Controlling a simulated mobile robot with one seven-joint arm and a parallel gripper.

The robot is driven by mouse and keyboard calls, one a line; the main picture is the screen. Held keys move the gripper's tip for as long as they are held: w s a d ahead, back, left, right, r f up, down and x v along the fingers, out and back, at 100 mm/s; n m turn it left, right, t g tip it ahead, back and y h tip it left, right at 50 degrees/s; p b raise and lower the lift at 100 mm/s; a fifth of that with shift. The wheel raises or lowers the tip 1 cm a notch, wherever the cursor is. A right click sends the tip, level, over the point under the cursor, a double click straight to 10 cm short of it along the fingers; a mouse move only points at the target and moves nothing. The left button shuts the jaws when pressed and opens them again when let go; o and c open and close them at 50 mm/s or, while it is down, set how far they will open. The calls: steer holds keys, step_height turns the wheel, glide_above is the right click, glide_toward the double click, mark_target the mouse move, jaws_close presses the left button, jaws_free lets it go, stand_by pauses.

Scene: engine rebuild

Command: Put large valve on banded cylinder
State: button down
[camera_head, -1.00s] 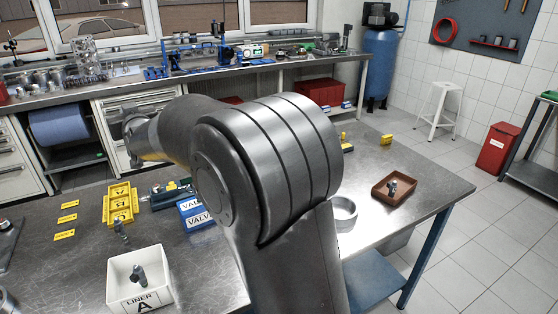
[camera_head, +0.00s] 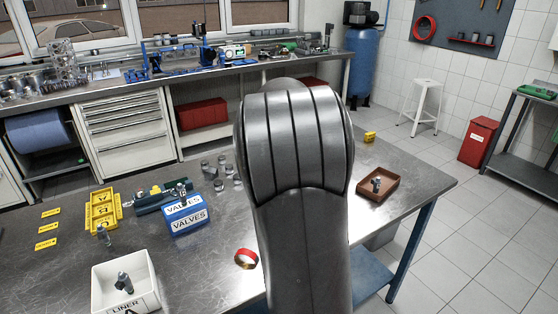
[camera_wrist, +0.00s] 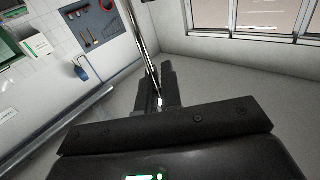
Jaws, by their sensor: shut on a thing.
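In the wrist view my gripper (camera_wrist: 158,92) has its dark jaws shut on a long, thin, shiny metal rod (camera_wrist: 143,45), which looks like the stem of the large valve. The rod runs from the jaws up and slightly left to the top of the picture. In the head view my arm hides the gripper and the valve. Several grey metal cylinders (camera_head: 209,172) stand on the bench behind and left of my arm; I cannot tell which one is banded. A red-banded ring (camera_head: 245,258) lies on the bench just left of my arm.
On the bench are a blue VALVES box (camera_head: 186,215), a yellow tray (camera_head: 101,209), a white LINER A bin (camera_head: 105,286) holding a grey part, and a brown tray (camera_head: 366,192) with a small part. A yellow block (camera_head: 369,137) lies at the far edge.

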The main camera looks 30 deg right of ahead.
steer(key=s+d+m+g+h, duration=0.1)
steer(key=s+d, duration=0.3)
steer(key=d, duration=0.1)
step_height(320, 180, down, 5)
steer(key=w+a+f, duration=0.6)
steer(key=w+f, duration=0.4)
steer(key=shift+f, duration=0.4)
steer(key=shift+f, duration=0.1)
steer(key=c, duration=1.6)
jaws_free()
